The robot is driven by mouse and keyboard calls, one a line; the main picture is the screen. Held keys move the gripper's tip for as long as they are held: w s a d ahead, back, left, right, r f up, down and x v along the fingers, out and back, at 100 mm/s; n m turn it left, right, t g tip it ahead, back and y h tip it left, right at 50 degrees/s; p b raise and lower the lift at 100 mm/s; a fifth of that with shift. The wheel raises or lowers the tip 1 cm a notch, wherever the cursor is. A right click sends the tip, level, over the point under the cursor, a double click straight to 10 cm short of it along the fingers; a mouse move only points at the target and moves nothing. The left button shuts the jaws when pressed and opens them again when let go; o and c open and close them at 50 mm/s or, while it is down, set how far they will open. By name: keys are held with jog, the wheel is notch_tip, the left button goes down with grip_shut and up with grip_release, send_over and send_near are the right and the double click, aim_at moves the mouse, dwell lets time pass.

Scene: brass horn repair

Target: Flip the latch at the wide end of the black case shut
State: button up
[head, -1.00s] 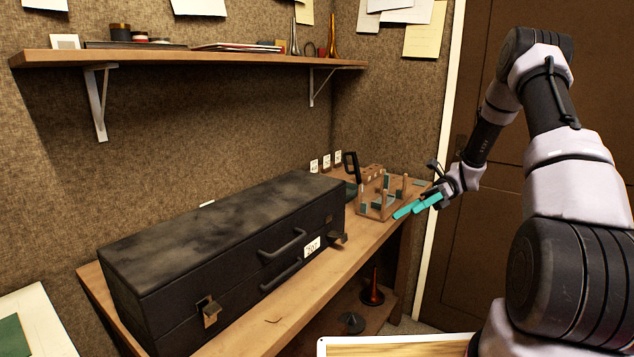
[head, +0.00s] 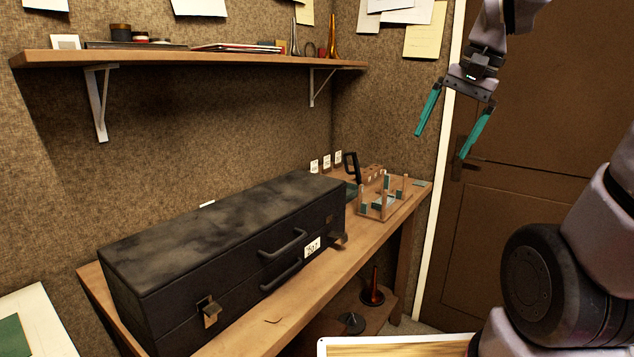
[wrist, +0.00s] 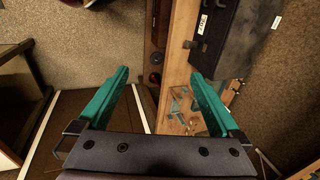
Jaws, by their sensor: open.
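The long black case (head: 215,235) lies closed on the wooden bench, with two handles and a white tag on its front. One latch (head: 209,311) is on the front near the left, nearer end and lies close to the face. A second latch (head: 338,238) near the right, far end juts outward from the front. I cannot tell for sure which end is wider. My gripper (head: 441,146) is open and empty, high above and right of the bench's far end, fingers pointing down. The wrist view shows the case (wrist: 228,40) at upper right, beyond the right finger.
A wooden rack with pegs (head: 376,208) and a black-handled tool (head: 351,167) stand on the bench right of the case. A wall shelf (head: 200,57) hangs above it. A lower shelf holds a reddish cone (head: 373,290). A brown door (head: 530,220) is at right.

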jog(key=s+r+n+t, duration=0.3)
jog(key=s+t, duration=0.1)
jog(key=s, duration=0.1)
jog(key=shift+s+d+r+t+h, duration=0.2)
jog(key=shift+d+r+t+h, duration=0.1)
jog(key=shift+d+r+h, duration=0.1)
